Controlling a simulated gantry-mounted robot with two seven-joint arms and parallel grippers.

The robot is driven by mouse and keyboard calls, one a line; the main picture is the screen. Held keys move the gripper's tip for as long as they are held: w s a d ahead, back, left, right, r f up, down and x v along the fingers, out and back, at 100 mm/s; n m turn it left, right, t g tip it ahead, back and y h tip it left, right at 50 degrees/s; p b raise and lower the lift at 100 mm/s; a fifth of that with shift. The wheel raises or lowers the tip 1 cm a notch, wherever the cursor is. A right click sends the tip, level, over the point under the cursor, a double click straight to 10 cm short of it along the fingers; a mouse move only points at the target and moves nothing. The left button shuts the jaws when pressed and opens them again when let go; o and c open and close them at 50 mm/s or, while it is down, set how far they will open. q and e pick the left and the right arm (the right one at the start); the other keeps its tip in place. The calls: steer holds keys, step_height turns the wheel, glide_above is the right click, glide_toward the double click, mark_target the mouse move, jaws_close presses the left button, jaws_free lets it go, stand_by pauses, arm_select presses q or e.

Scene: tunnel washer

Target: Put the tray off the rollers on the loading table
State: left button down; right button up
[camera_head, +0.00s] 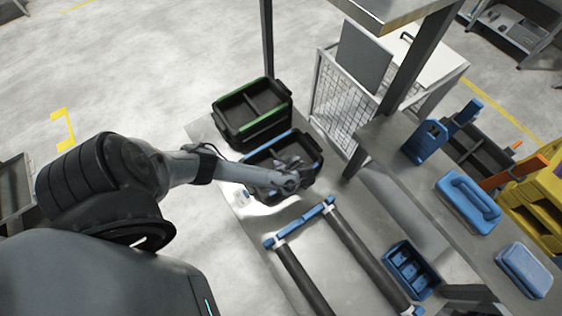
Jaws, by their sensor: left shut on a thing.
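A black tray with a blue rim (314,153) is at the loading table (325,285), between the rollers and a green-rimmed tray. It lies clear of the rollers. My left arm reaches in from the left, and my left gripper (291,181) is shut on this tray at its near side. The wrist and fingers hide part of the tray's inside and near wall. I cannot tell whether the tray's bottom touches the table. The dark rollers (352,243) with blue end brackets run toward the bottom of the picture and carry nothing. My right gripper is not in view.
The green-rimmed black tray (253,131) stands just beyond the blue-rimmed one. A small blue divided bin (410,268) is right of the rollers. A raised shelf at right holds a blue case (468,201) and other items. A post and wire cage (345,113) stand behind.

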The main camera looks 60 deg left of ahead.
arm_select(q)
steer(key=shift+f, duration=0.1)
steer(key=c, duration=1)
jaws_free()
